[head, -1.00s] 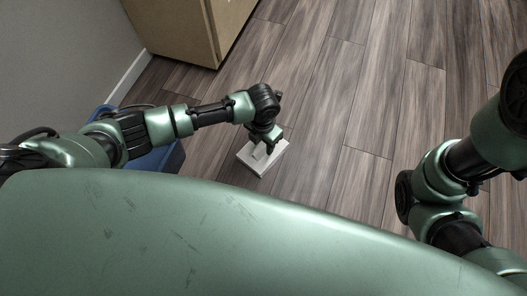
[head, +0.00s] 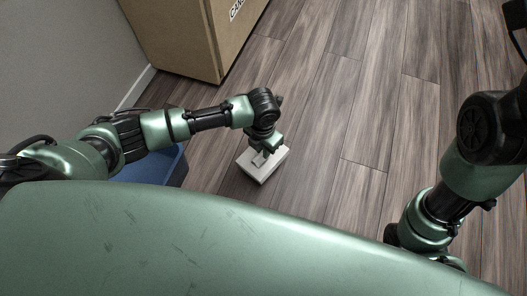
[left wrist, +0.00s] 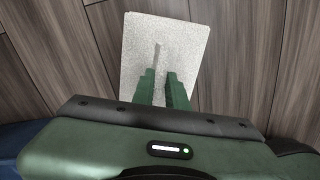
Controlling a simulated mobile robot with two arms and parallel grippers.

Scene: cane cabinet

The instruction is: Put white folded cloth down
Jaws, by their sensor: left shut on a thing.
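The white folded cloth (head: 260,168) is a flat, pale, block-like rectangle below my left gripper (head: 264,153) in the head view. The cloth also shows in the left wrist view (left wrist: 190,40), with a raised ridge between the fingers. My left gripper (left wrist: 165,84) is shut on that ridge, its two green fingers on either side. Wood floor shows around the cloth; I cannot tell whether the cloth touches it. My right arm shows at the right of the head view, but its gripper is out of view.
A brown cabinet or box (head: 185,35) with partly visible lettering stands at the upper left, by a grey wall (head: 60,50). A blue bin (head: 155,168) is partly hidden behind my left arm. The wood floor (head: 340,110) in the middle and right is clear.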

